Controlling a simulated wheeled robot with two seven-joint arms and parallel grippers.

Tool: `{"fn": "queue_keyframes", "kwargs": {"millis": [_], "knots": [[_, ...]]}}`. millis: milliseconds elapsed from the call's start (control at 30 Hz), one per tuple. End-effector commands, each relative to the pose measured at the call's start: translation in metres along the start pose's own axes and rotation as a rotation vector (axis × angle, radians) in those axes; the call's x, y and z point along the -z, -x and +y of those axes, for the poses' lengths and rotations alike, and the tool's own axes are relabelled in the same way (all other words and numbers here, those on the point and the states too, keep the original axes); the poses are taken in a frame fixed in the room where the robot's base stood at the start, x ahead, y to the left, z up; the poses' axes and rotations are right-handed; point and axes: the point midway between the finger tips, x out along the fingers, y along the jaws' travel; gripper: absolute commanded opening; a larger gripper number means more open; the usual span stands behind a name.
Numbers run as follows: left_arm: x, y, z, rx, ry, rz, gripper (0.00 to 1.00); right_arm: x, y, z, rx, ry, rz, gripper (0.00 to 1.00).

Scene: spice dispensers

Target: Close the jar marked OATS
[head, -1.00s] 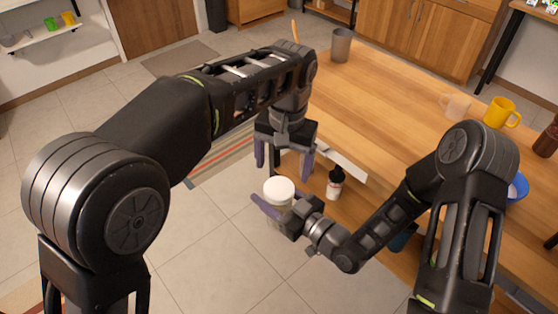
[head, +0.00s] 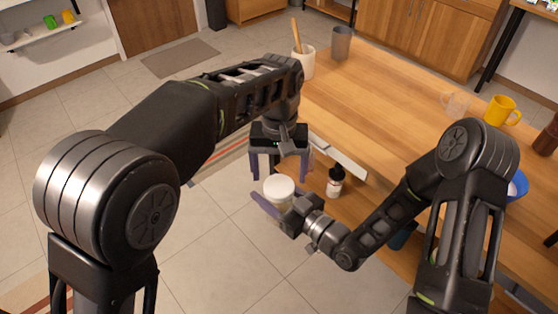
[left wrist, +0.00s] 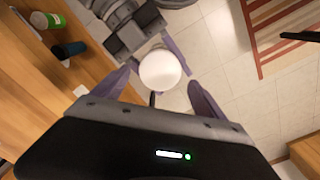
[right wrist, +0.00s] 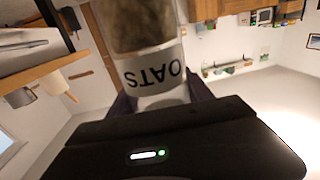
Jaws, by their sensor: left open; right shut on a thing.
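The jar marked OATS (right wrist: 160,80) is clear with brown contents, and its label is upside down in the right wrist view. In the head view it is upright with a round white top (head: 279,187). My right gripper (head: 281,208) is shut around the jar's side and holds it in front of the table edge. My left gripper (head: 279,168) is open just above the jar, fingers pointing down. In the left wrist view the white top (left wrist: 160,69) shows ahead of the two open fingers. I cannot tell how tightly the top sits.
A dark-capped bottle (head: 335,182) stands on a lower surface beside the jar. The wooden table (head: 385,105) is at right, with a grey cup (head: 341,43), a white utensil pot (head: 302,63) and a yellow mug (head: 501,111). Open floor (head: 215,255) lies to the left.

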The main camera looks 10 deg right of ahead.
Motion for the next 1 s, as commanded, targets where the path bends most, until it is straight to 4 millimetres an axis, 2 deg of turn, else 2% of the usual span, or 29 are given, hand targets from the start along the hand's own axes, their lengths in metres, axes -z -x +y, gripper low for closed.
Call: {"fn": "queue_keyframes", "kwargs": {"millis": [100,300,633,1000], "knots": [[-0.001,-0.018,-0.001,0.003,-0.001,-0.002,0.83,0.001,0.0,0.0,0.0,0.0,0.002,0.0],[0.0,-0.037,0.0,0.0,-0.001,0.0,0.83,0.001,0.0,0.0,0.0,0.0,0.002,0.0],[0.0,-0.041,0.0,0.0,-0.001,0.0,0.83,0.001,0.0,0.0,0.0,0.0,0.002,0.0],[0.0,-0.041,0.0,0.0,-0.001,0.0,0.53,0.001,0.0,0.0,0.0,0.0,0.002,0.0]]}}
